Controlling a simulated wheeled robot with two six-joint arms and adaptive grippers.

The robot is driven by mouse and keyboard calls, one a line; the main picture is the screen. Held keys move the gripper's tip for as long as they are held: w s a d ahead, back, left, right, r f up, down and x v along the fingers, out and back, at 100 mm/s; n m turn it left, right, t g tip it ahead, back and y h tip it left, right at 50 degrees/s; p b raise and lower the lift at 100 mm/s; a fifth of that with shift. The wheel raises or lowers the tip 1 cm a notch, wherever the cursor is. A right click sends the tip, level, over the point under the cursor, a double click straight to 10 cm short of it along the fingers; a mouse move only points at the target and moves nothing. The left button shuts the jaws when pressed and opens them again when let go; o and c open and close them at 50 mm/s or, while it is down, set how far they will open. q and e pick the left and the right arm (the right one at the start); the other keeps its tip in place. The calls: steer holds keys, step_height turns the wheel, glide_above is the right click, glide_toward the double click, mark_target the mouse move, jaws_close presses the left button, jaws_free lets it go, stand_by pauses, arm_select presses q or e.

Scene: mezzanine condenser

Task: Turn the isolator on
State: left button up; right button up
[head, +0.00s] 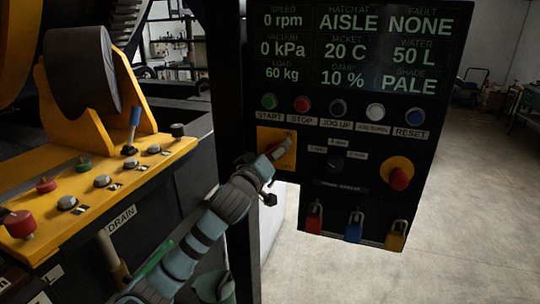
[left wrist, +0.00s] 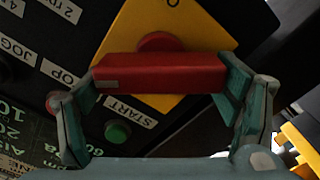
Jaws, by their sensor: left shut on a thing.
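The isolator is a red bar handle (left wrist: 160,73) on a yellow square plate (left wrist: 125,38). In the head view the plate (head: 264,136) is on the left of the black panel, below the START button, and my gripper mostly hides the handle. My left gripper (head: 277,152) is at the plate. In the left wrist view its fingers (left wrist: 164,82) are at both ends of the red bar, shut on it. The bar lies level across that view. My right gripper is not in view.
The panel has a display (head: 360,45), a row of buttons, a black selector (head: 336,162) and a red stop knob (head: 399,178) on yellow. Padlocks (head: 354,228) hang below. A yellow console (head: 90,190) with knobs and a lever stands left. Open floor lies right.

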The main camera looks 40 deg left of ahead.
arm_select(q)
steer(key=shift+r+n, duration=0.15)
steer(key=shift+n, duration=0.45)
steer(key=o, duration=1.1)
steer(key=v, duration=0.7)
steer(key=shift+s+d, duration=0.1)
steer(key=shift+s, duration=0.2)
steer(key=shift+w+f, duration=0.15)
steer(key=shift+f, duration=0.05)
